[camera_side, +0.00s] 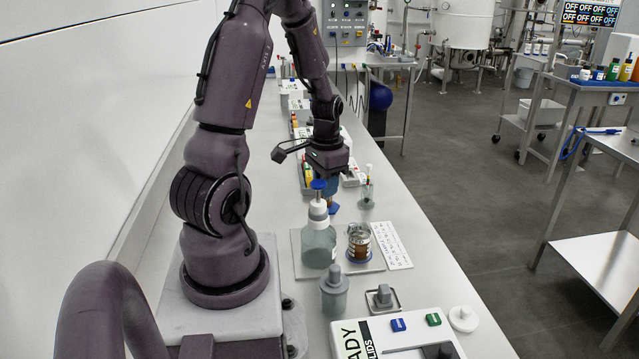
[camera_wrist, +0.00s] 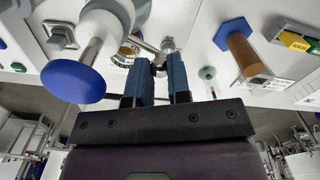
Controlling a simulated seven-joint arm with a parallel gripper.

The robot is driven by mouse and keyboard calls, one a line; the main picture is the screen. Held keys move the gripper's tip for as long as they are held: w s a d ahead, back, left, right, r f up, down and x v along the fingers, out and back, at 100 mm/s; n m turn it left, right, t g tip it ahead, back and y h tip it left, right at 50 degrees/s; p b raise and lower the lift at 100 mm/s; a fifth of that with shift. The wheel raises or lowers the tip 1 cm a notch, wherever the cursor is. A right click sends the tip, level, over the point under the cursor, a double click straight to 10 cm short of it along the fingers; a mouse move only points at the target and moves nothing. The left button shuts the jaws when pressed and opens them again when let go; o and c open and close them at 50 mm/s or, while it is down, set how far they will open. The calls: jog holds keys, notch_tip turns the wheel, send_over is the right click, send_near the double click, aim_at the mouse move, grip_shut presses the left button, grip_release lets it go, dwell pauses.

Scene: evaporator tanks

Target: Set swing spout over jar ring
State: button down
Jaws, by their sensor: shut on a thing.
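My gripper (camera_wrist: 159,66) has its blue fingers closed together on a small metal piece, which looks like the swing spout (camera_wrist: 148,46); the fingers hide part of it. In the side view my gripper (camera_side: 331,187) is behind the dispenser bottle, and its fingertips are partly hidden. The bottle (camera_side: 318,243) is grey-green with a white collar and a blue knob (camera_side: 318,184); the knob fills the left of the wrist view (camera_wrist: 72,82). The jar (camera_side: 359,246), with brown contents and a metal ring around its top, stands right of the bottle. I cannot tell whether the spout lies over the ring.
Bottle and jar share a flat tray (camera_side: 300,262) beside a lettered white card (camera_side: 390,246). A grey capped container (camera_side: 334,293) and a grey block on a small plate (camera_side: 382,298) stand in front. A small green-liquid bottle (camera_side: 367,190) stands behind.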

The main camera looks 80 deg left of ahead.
jog(key=w+d+m, duration=0.3)
jog(key=d+m, duration=0.2)
jog(key=m, duration=0.8)
jog(key=shift+w+d, duration=0.15)
jog(key=shift+w, duration=0.1)
dwell(0.4)
jog(key=c, duration=1.1)
grip_release()
jog(key=shift+o, duration=0.2)
notch_tip(320, 180, up, 13)
